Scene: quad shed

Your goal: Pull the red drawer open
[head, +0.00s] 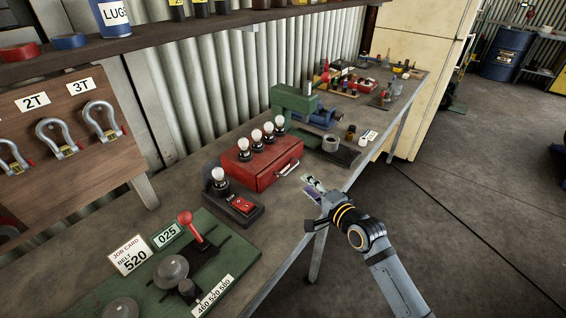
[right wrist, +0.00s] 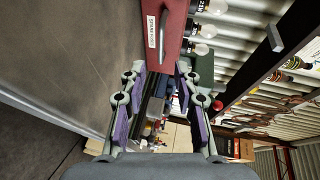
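The red drawer (head: 262,166) is part of a red box on the workbench, with several bulbs standing on top. Its pale bar handle (head: 287,168) is on the front, facing the bench's front edge. The drawer looks shut. My right gripper (head: 312,184) is in front of the handle, slightly to its right and apart from it. In the right wrist view my right gripper (right wrist: 161,72) has its fingers spread with nothing between them. My left gripper is not in view.
A black base with a red switch (head: 242,204) and a bulb stands left of the drawer. A green vise-like tool (head: 293,103) stands beyond it. A dark shelf (head: 170,38) hangs above the bench. The floor (head: 450,210) right of the bench is clear.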

